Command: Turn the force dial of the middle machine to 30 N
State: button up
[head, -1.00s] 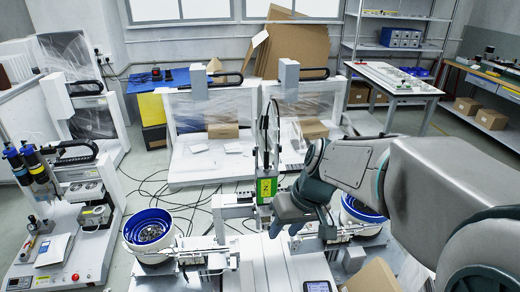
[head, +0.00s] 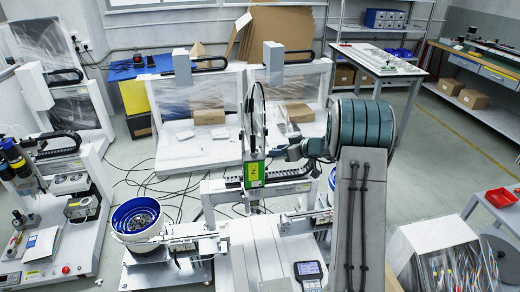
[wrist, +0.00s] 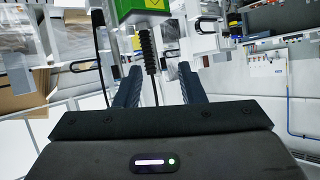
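The middle machine is a gantry (head: 262,186) with a green-cased screwdriver head (head: 254,171) marked by a yellow label. Its green casing also shows at the top of the wrist view (wrist: 138,10), with a dark ribbed shaft (wrist: 149,50) hanging below it. I cannot make out the force dial in either view. My gripper (wrist: 160,78) has its two dark blue fingers apart, with nothing held between them. The ribbed shaft shows in the gap, beyond the fingertips. In the head view my gripper is just right of the green head, partly hidden by my arm.
A blue-rimmed feeder bowl (head: 137,218) stands left of the gantry, and another is mostly hidden behind my arm. A handheld panel (head: 308,272) lies in front. A white box of tools (head: 445,252) and a red tray (head: 501,197) are at right. Cables cover the floor behind.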

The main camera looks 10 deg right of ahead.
aim_at(257, 148)
jog(key=shift+t+h, duration=0.3)
jog(key=shift+t, duration=0.3)
jog(key=w+a+f, duration=0.1)
jog(key=w+f, duration=0.1)
jog(key=w, duration=0.2)
jog(key=w+a+f+p, duration=0.1)
jog(key=w+a+f, duration=0.1)
jog(key=w+f, duration=0.1)
jog(key=w+a+f+p, duration=0.1)
jog(key=w+f, duration=0.1)
jog(key=w, duration=0.3)
jog(key=shift+w+a+f, duration=0.25)
jog(key=shift+w+a, duration=0.15)
grip_shut()
